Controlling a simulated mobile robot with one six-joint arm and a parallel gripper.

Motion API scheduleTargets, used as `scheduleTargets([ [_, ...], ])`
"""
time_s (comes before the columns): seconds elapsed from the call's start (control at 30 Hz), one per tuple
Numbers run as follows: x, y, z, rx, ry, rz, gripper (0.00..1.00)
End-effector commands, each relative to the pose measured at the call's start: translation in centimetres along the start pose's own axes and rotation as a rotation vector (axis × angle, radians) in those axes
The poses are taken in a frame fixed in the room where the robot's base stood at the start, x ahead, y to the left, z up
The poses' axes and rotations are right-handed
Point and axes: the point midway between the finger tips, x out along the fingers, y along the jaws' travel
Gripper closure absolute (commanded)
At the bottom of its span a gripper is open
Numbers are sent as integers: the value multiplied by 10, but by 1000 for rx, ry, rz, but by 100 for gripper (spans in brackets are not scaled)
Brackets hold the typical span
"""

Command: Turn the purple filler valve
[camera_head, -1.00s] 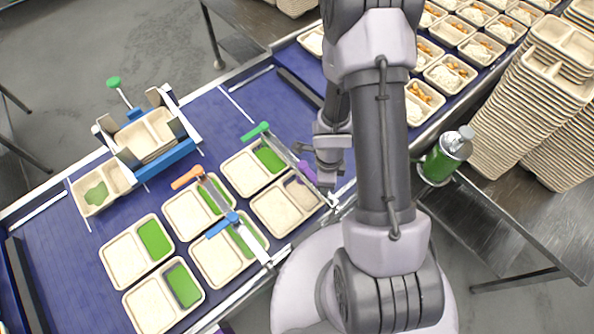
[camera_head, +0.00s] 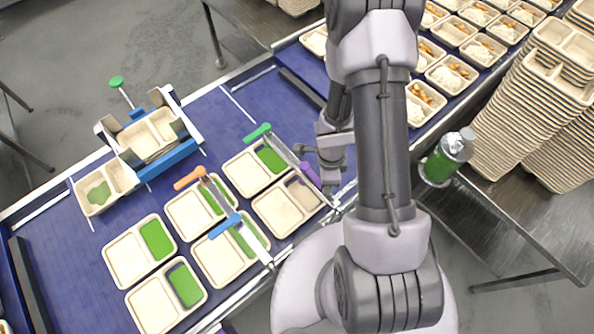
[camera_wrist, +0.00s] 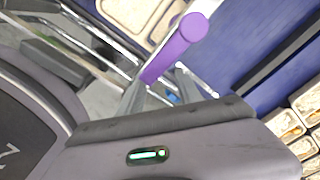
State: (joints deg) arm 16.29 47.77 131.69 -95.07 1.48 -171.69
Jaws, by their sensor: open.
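The purple filler valve (camera_head: 309,173) is a short purple handle at the right end of the filler bar, beside the tray with the empty small compartment. In the wrist view the purple handle (camera_wrist: 178,45) stands slanted, its round end up and right. My gripper (camera_wrist: 158,88) is open, with one finger on each side of the handle's lower part. I cannot tell whether a finger touches it. In the head view my gripper (camera_head: 326,178) is just right of the valve, partly hidden by my arm.
Green (camera_head: 257,132), orange (camera_head: 189,178) and blue (camera_head: 224,226) valve handles stand over several trays on the blue conveyor (camera_head: 75,255). A tray dispenser (camera_head: 150,140) sits at the left. A green-filled canister (camera_head: 446,158) and tall tray stacks (camera_head: 520,110) are to the right.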

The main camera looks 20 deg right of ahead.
Motion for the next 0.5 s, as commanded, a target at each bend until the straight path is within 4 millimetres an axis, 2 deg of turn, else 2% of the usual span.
scheduleTargets([
  [0.03,4,6,2,-5,-5,13,43],
  [0.37,4,6,2,-6,-6,14,45],
  [0.47,-1,6,2,-6,-6,15,46],
  [0.5,-5,6,2,-6,-5,15,36],
])
